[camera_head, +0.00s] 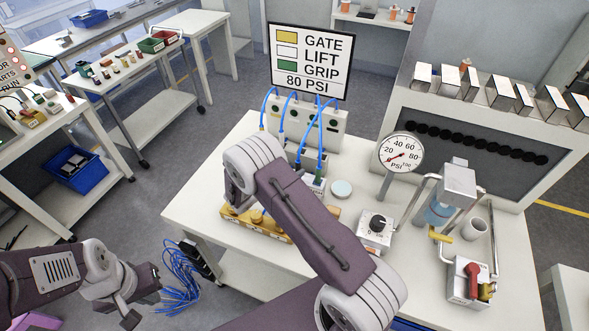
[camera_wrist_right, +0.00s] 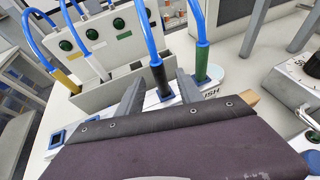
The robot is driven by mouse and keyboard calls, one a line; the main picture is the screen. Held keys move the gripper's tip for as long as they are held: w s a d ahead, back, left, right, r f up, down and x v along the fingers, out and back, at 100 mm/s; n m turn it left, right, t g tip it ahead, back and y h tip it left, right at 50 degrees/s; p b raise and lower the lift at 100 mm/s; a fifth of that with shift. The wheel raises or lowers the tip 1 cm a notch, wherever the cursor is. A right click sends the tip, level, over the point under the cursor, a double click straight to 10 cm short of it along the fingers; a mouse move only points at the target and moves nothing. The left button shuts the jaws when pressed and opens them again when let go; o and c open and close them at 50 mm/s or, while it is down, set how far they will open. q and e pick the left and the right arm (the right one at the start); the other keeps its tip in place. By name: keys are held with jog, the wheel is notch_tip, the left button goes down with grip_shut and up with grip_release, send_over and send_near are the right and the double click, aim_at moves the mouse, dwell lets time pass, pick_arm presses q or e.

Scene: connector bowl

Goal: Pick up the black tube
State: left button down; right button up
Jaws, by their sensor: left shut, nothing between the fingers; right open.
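The black tube (camera_wrist_right: 158,75) is a blue hose with a black end sleeve, standing upright in a holder in the right wrist view. My right gripper (camera_wrist_right: 160,78) is open, with one finger on each side of the black sleeve; whether either touches it I cannot tell. The green-ended tube (camera_wrist_right: 202,64) stands just right of the right finger. The white-ended tube (camera_wrist_right: 99,67) and yellow-ended tube (camera_wrist_right: 67,80) stand further left. In the head view my right arm hides its gripper. My left gripper (camera_head: 148,290) is shut and empty, low at the left, away from the table.
A white panel (camera_head: 330,124) with ports stands behind the tubes, under a sign (camera_head: 309,62). A gauge (camera_head: 401,153), a knob box (camera_head: 377,233) and a piped fixture (camera_head: 459,183) stand to the right on the table. A bundle of blue hoses (camera_head: 180,280) hangs beside the table's left side.

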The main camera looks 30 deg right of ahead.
jog(key=shift+w+d+f, duration=0.25)
jog(key=shift+w+d, duration=0.15)
jog(key=shift+d, duration=0.05)
jog(key=shift+w+d+f, duration=0.1)
jog(key=shift+d+f, duration=0.05)
jog(key=shift+d, duration=0.1)
jog(key=x, duration=0.1)
jog(key=p+x, duration=0.2)
jog(key=x, duration=0.1)
jog(key=shift+s+d, duration=0.15)
jog(key=shift+s, duration=0.15)
jog(key=shift+w+d+f, duration=0.15)
jog(key=shift+d, duration=0.05)
jog(key=shift+w+f, duration=0.15)
jog(key=shift+w, duration=0.05)
pick_arm(q)
jog(key=r, duration=0.2)
jog(key=shift+w+d+r, duration=0.1)
jog(key=shift+d+r, duration=0.1)
jog(key=shift+r, duration=0.1)
pick_arm(e)
jog(key=shift+s, duration=0.15)
grip_shut()
